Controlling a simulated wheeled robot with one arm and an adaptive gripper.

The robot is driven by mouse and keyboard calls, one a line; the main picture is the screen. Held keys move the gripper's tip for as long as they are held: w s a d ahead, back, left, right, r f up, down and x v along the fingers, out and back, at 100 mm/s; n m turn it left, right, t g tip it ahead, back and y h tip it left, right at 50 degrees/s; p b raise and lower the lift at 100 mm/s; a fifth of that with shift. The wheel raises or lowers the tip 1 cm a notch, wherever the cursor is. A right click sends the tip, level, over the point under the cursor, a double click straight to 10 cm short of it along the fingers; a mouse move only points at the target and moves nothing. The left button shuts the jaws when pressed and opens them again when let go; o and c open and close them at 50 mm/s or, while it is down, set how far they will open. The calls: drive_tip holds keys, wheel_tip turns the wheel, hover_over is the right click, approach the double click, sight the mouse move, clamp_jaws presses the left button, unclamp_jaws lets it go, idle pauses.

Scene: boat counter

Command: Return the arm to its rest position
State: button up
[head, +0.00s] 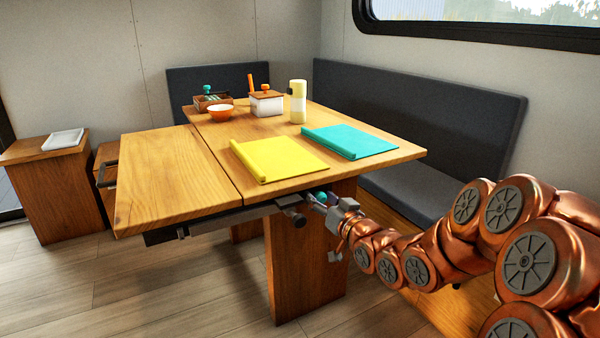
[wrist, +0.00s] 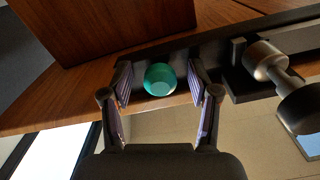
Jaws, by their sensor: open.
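My gripper (head: 326,203) is at the end of my copper arm, just below the near right edge of the wooden table (head: 165,185). In the wrist view my gripper (wrist: 159,70) is open, with one finger on each side of a round teal knob (wrist: 160,79). Gaps show between the knob and both fingers. The knob (head: 321,195) also shows small in the head view, beside the dark rail under the tabletop. My arm reaches in from the lower right.
On the table are a yellow mat (head: 280,157), a teal mat (head: 349,141), an orange bowl (head: 221,112), a pale bottle (head: 298,101) and two boxes. A metal cylinder (wrist: 266,58) sits beside my gripper. A grey bench (head: 415,196) stands behind; floor lies open in front.

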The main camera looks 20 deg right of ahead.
drive_tip(key=p, duration=0.1)
drive_tip(key=r+g+p, duration=0.1)
drive_tip(key=p, duration=0.1)
drive_tip(key=shift+s+a+r+h, duration=0.2)
drive_tip(key=shift+s+r+h, duration=0.05)
drive_tip(key=shift+h, duration=0.05)
drive_tip(key=g+p, duration=0.1)
drive_tip(key=p, duration=0.1)
drive_tip(key=s+r+g+p, duration=0.1)
drive_tip(key=p, duration=0.1)
drive_tip(key=shift+s+r+h, duration=0.1)
drive_tip(key=shift+s+h, duration=0.15)
drive_tip(key=shift+h, duration=0.15)
drive_tip(key=s+a+r+g+h+p, duration=0.1)
drive_tip(key=s+r+g+p, duration=0.4)
drive_tip(key=s+r+p, duration=0.4)
drive_tip(key=s+a+r+g+p, duration=0.2)
drive_tip(key=s+r+g+p, duration=0.4)
drive_tip(key=s+r+p, duration=0.3)
drive_tip(key=s+a+r+g+h+p, duration=0.1)
drive_tip(key=s+r+g+p, duration=0.4)
drive_tip(key=s, duration=1.8)
wheel_tip(320, 180, up, 5)
drive_tip(key=a+p, duration=0.1)
drive_tip(key=p, duration=0.9)
drive_tip(key=shift+s+h+p, duration=0.25)
drive_tip(key=shift+h+p, duration=0.05)
drive_tip(key=shift+p, duration=0.05)
